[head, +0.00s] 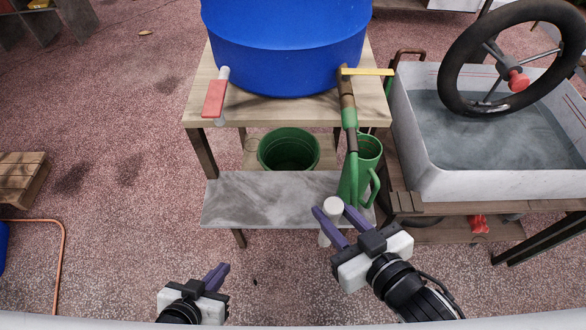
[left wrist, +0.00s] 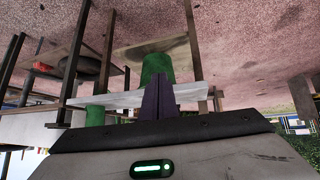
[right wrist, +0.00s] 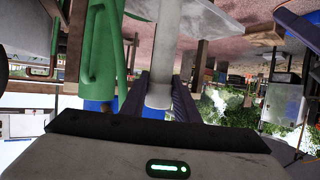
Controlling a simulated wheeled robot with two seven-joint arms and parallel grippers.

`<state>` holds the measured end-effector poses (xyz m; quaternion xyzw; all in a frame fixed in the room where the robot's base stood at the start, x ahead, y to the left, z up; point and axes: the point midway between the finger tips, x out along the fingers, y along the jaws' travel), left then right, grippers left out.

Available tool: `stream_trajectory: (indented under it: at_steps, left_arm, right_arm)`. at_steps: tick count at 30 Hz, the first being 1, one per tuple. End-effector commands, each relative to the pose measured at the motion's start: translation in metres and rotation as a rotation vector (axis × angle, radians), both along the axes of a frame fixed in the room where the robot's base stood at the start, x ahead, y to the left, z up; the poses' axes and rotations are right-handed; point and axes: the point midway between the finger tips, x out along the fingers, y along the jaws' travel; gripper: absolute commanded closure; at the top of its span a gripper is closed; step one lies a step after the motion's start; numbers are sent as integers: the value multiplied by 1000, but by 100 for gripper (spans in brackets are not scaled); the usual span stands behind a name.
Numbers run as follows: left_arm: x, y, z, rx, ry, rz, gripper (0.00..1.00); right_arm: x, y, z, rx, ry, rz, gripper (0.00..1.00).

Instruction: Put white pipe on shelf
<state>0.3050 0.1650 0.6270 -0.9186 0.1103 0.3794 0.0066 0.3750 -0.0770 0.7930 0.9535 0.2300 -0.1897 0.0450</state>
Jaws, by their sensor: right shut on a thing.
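The white pipe (head: 332,204) is held upright between the purple fingers of my right gripper (head: 333,211), in front of the shelf's right part. In the right wrist view the pipe (right wrist: 166,60) runs between both fingers. The grey marbled shelf (head: 265,200) is the low board at the front of the wooden stand; its left and middle top is bare. My left gripper (head: 219,275) is empty at the lower left, short of the shelf. Its fingers (left wrist: 165,95) lie together in the left wrist view.
A green watering can (head: 348,188) stands at the shelf's right end, close behind the pipe. A green bucket (head: 288,150) sits behind the shelf. A water-filled basin (head: 450,180) stands right.

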Motion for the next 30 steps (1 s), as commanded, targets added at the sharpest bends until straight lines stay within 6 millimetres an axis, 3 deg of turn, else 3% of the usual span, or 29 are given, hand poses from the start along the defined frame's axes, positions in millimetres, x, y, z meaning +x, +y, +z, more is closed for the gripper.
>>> stream_trajectory:
  at_steps: [6,15,23,30]
  left_arm:
    - [-14,1,-9,2,34,1,100]
    - [-13,1,-7,1,30,3,100]
    - [-6,1,-4,1,15,2,100]
    - [-2,0,-5,1,6,0,100]
  right_arm:
    - [54,27,4,2,-8,-1,100]
    - [119,60,2,2,-3,-1,100]
    - [135,69,-3,1,0,0,100]
    - [134,69,-34,0,1,0,100]
